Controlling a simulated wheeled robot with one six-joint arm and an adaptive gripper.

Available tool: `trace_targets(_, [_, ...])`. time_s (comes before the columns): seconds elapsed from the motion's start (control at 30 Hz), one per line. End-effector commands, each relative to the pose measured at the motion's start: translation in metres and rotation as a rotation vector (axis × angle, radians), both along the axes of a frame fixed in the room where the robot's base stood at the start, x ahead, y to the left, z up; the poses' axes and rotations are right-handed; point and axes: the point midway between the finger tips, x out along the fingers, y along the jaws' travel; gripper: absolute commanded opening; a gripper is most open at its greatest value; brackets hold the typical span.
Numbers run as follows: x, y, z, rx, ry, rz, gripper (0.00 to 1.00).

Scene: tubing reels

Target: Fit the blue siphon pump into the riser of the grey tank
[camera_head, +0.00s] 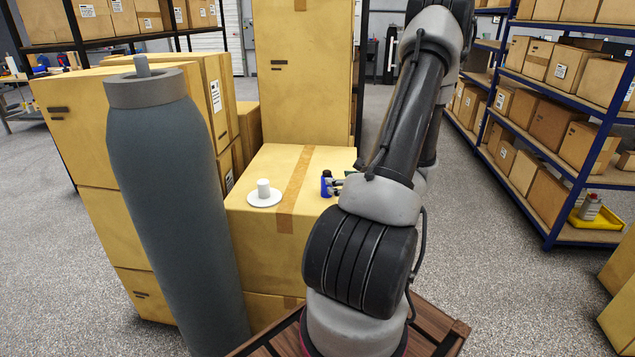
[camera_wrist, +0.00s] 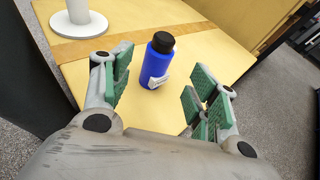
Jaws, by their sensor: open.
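The blue siphon pump (camera_wrist: 156,65) looks like a blue bottle with a black cap and a white label. It stands upright on a cardboard box, and in the head view (camera_head: 326,185) it shows small near the box's right side. My gripper (camera_wrist: 163,75) is open, its green-padded fingers on either side of the pump in the wrist view, with gaps to both. In the head view my arm hides most of the gripper. The grey tank (camera_head: 172,190) stands tall at the left, with a collar and a short light grey riser (camera_head: 142,66) on top.
A white disc with an upright white post (camera_head: 264,193) stands on the same box (camera_head: 275,225), left of the pump; it also shows in the wrist view (camera_wrist: 80,20). Taller stacked boxes (camera_head: 300,70) rise behind. Blue shelving (camera_head: 560,130) lines the right, with open floor before it.

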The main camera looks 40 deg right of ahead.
Motion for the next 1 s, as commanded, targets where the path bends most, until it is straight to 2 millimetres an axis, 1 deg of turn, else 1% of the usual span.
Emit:
trace_targets(0.2, [0.023, -0.001, -0.008, 0.011, -0.006, -0.002, 0.59])
trace_targets(0.37, [0.038, -0.001, -0.014, 0.010, -0.006, -0.001, 0.59])
trace_targets(0.5, [0.059, -0.002, -0.023, 0.009, -0.006, 0.002, 0.59])
trace_targets(0.57, [0.066, -0.002, -0.026, 0.010, -0.006, 0.002, 0.59])
trace_targets(0.63, [0.071, -0.003, -0.028, 0.010, -0.005, -0.001, 0.59])
trace_targets(0.8, [0.071, -0.003, -0.027, 0.010, -0.005, -0.002, 0.59])
trace_targets(0.87, [0.071, -0.003, -0.027, 0.009, -0.005, -0.001, 0.50])
trace_targets(1.0, [0.071, -0.003, -0.027, 0.009, -0.005, 0.000, 0.25])
